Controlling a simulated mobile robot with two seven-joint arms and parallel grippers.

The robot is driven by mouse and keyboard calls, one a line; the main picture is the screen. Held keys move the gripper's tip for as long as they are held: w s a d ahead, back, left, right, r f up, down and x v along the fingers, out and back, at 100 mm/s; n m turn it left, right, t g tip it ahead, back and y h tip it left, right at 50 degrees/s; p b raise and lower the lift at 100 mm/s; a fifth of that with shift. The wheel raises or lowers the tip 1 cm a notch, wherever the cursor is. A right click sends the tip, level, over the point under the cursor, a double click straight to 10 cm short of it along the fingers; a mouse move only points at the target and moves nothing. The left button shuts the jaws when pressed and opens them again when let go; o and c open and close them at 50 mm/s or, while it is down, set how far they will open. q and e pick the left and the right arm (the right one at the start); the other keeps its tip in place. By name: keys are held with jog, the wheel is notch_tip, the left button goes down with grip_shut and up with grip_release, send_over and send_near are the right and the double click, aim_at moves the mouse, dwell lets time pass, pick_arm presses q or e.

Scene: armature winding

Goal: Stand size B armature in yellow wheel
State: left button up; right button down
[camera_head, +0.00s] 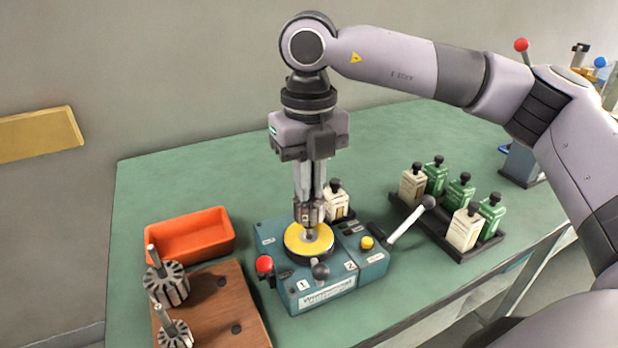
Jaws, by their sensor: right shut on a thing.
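My right gripper (308,203) points straight down over the blue winding machine. It is shut on a small metallic armature (309,214), held upright and partly hidden by the fingers. The armature's lower end is at the middle of the yellow wheel (296,243) on top of the machine. I cannot tell whether it is seated there or just above. My left gripper is not in view.
A wooden block (215,310) at the front left carries a larger armature (166,284) and a smaller one (174,333). An orange bin (190,236) stands behind it. The blue machine (330,286) has red and grey knobs and a lever (407,223). A black tray (470,247) of bottles stands right.

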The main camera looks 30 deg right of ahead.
jog(key=shift+f+b, duration=0.9)
jog(key=shift+f, duration=0.35)
jog(key=c, duration=1.1)
grip_release()
jog(key=shift+r, duration=0.1)
jog(key=shift+r+p, duration=1.6)
jog(key=shift+r, duration=0.6)
